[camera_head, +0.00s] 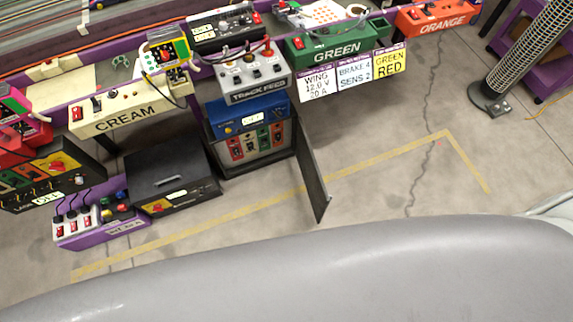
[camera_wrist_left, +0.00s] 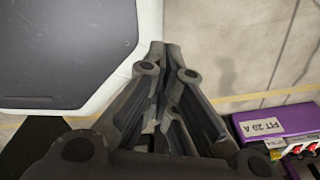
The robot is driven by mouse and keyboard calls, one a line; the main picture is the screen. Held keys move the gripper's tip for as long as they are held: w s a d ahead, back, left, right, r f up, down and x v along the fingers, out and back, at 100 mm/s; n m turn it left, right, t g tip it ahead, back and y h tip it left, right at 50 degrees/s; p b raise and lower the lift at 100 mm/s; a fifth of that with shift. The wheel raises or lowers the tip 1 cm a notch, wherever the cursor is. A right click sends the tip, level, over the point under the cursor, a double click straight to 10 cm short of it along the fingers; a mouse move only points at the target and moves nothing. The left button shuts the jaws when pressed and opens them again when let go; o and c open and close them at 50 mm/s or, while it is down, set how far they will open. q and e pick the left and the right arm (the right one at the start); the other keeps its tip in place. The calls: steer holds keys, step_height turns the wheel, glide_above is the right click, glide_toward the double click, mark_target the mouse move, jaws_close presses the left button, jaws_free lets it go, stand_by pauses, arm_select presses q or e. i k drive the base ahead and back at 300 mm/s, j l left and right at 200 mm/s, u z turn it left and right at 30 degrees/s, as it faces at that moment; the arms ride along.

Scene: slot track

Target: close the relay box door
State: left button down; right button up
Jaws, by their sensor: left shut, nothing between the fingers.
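The relay box (camera_head: 258,155) appears to be the grey box with several coloured modules inside, under a blue unit in the head view. Its dark door (camera_head: 312,172) stands wide open, sticking out from the box's right side towards me over the floor. My left gripper (camera_wrist_left: 166,48) shows only in the left wrist view; its fingers are together and empty, above the floor and apart from the door. The door and relay box are not in that view. My right gripper is not in view.
A black case (camera_head: 160,175) sits left of the relay box. A purple switch strip (camera_head: 100,232) lies in front of it and probably shows in the left wrist view (camera_wrist_left: 275,125). Hanging signs (camera_head: 353,74) are right of the door. The taped floor (camera_head: 390,175) to the right is clear.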

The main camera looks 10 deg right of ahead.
mark_target(320, 199)
steer(key=l+u, duration=0.2)
steer(key=l, duration=0.3)
steer(key=l+u, duration=0.25)
steer(key=l, duration=0.25)
steer(key=k+l+u, duration=0.2)
steer(key=l, duration=0.3)
steer(key=l+u, duration=0.2)
steer(key=l, duration=0.3)
steer(key=k+l, duration=0.2)
steer(key=k, duration=0.15)
steer(key=k+l, duration=0.2)
steer(key=k, duration=0.15)
